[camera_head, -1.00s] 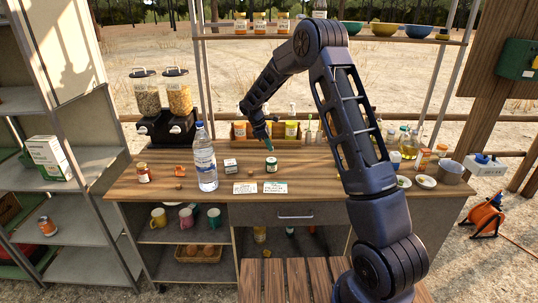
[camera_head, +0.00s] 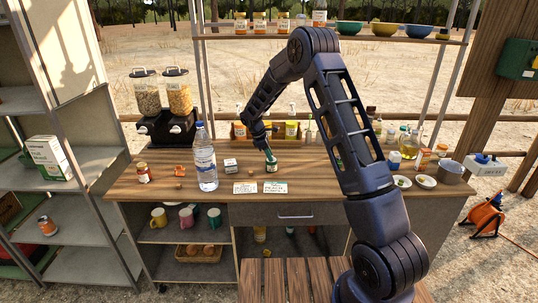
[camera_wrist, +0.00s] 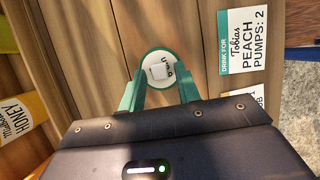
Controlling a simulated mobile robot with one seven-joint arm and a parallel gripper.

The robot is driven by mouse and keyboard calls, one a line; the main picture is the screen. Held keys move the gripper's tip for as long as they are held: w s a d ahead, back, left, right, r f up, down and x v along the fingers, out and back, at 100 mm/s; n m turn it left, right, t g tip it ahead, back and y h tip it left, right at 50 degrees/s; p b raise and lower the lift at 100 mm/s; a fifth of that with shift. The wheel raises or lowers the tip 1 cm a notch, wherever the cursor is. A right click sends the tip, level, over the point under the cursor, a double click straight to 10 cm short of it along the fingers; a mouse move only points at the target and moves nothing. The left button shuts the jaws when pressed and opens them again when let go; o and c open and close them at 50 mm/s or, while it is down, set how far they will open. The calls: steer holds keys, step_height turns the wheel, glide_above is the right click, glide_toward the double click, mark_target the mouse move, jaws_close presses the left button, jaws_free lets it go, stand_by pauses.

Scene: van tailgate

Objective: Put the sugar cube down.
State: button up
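The jar (camera_head: 271,167) stands upright on the wooden counter (camera_head: 320,180). My gripper (camera_wrist: 159,72) has teal fingers, one on each side of the cube, with visible gaps between them and the cube. It looks open. In the head view my gripper (camera_head: 270,157) is right at the jar's top, and the cube cannot be made out there.
Two name cards (camera_head: 245,188) (camera_head: 275,187) lie in front of the jar. A small labelled box (camera_head: 231,165) and a tall water bottle (camera_head: 205,160) stand to its left. The counter right of the jar is mostly clear.

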steer(key=shift+r, duration=0.1)
steer(key=v, duration=1.1)
steer(key=s+d+r+m+t+y, duration=0.1)
steer(key=s+d+r+m+y, duration=0.2)
steer(key=s+d+r+m, duration=1.1)
steer(key=s+d+r+m+t, duration=0.1)
steer(key=s+d, duration=0.4)
steer(key=s, duration=0.5)
steer(key=s+d+r+m+t+y, duration=0.1)
steer(key=s+d+r, duration=0.1)
steer(key=s+d, duration=0.4)
steer(key=s+d+r+m+t, duration=0.1)
steer(key=s+d, duration=0.4)
steer(key=s, duration=0.8)
steer(key=shift+s+d+r+m+t+y, duration=0.2)
steer(key=shift+s+r+m+t+y, duration=0.15)
steer(key=shift+m, duration=0.25)
